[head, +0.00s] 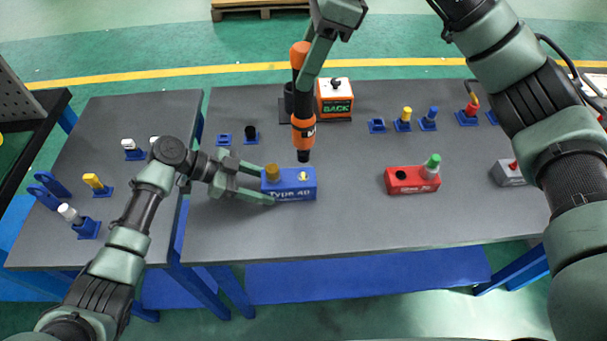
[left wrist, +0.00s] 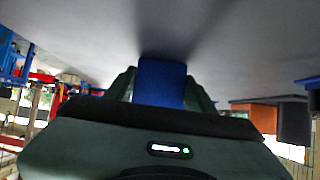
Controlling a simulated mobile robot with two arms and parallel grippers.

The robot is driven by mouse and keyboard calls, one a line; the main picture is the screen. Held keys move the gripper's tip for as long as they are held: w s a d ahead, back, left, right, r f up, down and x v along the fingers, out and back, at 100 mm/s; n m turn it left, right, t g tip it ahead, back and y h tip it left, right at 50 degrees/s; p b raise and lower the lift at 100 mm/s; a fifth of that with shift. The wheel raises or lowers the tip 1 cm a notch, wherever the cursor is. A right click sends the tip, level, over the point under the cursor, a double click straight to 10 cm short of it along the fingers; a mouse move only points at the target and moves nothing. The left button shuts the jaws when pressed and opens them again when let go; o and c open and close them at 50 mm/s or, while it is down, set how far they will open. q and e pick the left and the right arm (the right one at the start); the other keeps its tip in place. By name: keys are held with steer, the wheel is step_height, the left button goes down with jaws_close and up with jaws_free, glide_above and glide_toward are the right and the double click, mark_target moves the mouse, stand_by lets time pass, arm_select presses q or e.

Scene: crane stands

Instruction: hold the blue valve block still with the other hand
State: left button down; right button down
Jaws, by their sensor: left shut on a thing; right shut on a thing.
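The blue valve block (head: 290,190), marked "Type 40", stands upright near the front edge of the main table. A gold-yellow cap (head: 272,172) sits on its left end, and a small yellow spot shows on its right half. My left gripper (head: 264,187) is shut on the block's left end. In the left wrist view the blue block (left wrist: 161,82) fills the space between the fingers. My right gripper (head: 306,72) is shut on an orange and black power tool (head: 303,130). The tool hangs upright, its black tip above or just behind the block's right half; I cannot tell the gap.
A red block (head: 402,182) with a green-topped part stands to the right, and a grey block (head: 508,173) farther right. An orange "BACK" box (head: 335,98) and several small blue stands line the back. The left side table (head: 110,120) holds more stands.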

mark_target(306, 98)
stand_by(0.4)
steer(key=shift+n+g, duration=0.3)
steer(key=shift+n, duration=0.4)
steer(key=shift+w+f, duration=0.1)
steer(key=shift+f, duration=2.2)
steer(key=shift+m+t, duration=0.6)
steer(key=shift+m, duration=0.8)
steer(key=shift+s+f, duration=0.2)
steer(key=shift+f, duration=0.85)
stand_by(0.8)
steer(key=shift+w+r, duration=0.1)
steer(key=shift+r, duration=2.7)
